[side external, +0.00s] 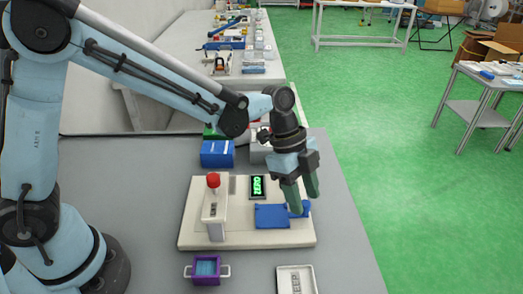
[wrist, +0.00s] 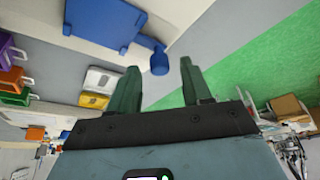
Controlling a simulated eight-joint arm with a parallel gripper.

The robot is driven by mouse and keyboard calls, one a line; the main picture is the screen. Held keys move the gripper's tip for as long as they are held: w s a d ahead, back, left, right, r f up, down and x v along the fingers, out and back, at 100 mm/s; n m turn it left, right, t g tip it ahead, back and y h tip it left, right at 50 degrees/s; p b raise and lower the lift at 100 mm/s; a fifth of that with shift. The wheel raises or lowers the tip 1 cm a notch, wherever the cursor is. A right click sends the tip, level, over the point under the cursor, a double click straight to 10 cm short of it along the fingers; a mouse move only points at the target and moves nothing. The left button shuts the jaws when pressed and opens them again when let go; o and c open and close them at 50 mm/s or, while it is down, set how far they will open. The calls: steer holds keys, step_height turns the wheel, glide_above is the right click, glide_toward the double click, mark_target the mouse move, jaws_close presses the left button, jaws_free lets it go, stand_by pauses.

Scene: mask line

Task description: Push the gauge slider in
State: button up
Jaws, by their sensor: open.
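The gauge is a pale base board (side external: 240,238) on the grey table. It carries a flat blue plate (side external: 271,216) and a blue slider with a round knob (side external: 305,208) at the plate's right end. In the wrist view the blue plate (wrist: 103,22) and knob (wrist: 160,62) show at the top. My gripper (side external: 305,203) is open and points down at the knob. In the wrist view the knob appears between the two green fingertips of my gripper (wrist: 160,68), with gaps on both sides. I cannot tell whether a finger touches it.
A white post with a red button (side external: 213,180) and a small display with green characters (side external: 257,187) stand on the board. A purple tray (side external: 206,270) and a white tray (side external: 296,281) lie in front. A blue box (side external: 217,154) stands behind. The table is bare at right.

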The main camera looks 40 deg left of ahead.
steer(key=shift+d+f, duration=0.2)
steer(key=shift+f, duration=0.3)
jaws_close()
